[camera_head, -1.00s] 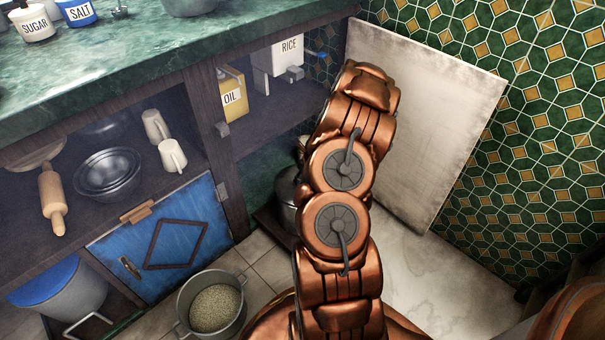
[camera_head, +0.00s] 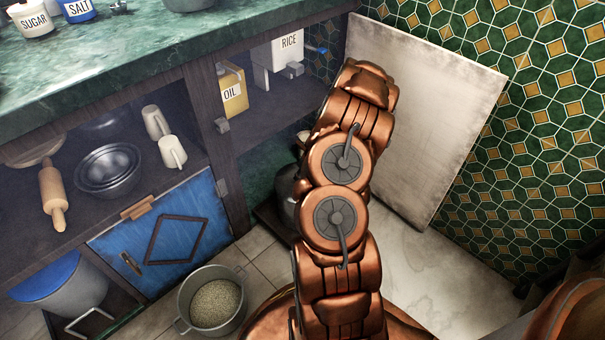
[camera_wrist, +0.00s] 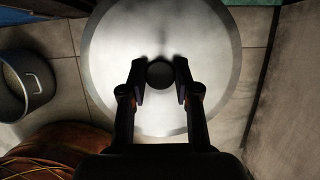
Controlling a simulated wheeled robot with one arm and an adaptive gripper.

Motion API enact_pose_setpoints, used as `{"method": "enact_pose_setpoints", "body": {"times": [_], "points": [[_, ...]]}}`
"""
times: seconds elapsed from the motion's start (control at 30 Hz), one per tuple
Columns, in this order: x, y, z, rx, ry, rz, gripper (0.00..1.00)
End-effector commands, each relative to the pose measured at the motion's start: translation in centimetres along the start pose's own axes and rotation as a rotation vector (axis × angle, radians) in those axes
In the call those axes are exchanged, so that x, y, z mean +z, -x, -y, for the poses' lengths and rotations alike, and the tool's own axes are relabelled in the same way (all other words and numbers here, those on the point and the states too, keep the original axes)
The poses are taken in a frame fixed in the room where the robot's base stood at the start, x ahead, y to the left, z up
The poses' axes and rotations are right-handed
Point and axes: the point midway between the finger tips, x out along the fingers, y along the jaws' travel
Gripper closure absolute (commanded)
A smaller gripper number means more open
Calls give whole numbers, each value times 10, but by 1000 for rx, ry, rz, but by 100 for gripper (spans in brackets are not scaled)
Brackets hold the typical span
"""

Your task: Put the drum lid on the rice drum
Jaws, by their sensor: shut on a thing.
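The drum lid (camera_wrist: 115,75) is a broad, round, pale metal disc with a dark knob (camera_wrist: 160,74) at its middle. My gripper (camera_wrist: 160,78) is shut on the knob, one finger on each side, in the wrist view. In the head view my arm hides the gripper. The rice drum (camera_head: 184,312) appears to be the grey metal, two-handled pot on the floor. It is open at the top and full of pale grain (camera_head: 216,303). Its rim (camera_wrist: 47,105) shows at the left of the wrist view, left of the lid and apart from it in the picture.
A cupboard with a blue door (camera_head: 190,256) stands behind the drum. A grey bin with a blue lid (camera_head: 45,278) is at the left. A dark grey vessel (camera_head: 288,190) is partly hidden behind my arm. A pale board (camera_head: 440,110) leans on the tiled wall. Floor (camera_head: 425,260) shows at the right.

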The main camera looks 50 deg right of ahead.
Motion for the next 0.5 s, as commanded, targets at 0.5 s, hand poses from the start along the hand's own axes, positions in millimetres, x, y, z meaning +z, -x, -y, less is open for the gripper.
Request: {"method": "enact_pose_setpoints", "body": {"times": [0.5], "points": [[-3, -6, 0, 0, 2, 0, 65]]}}
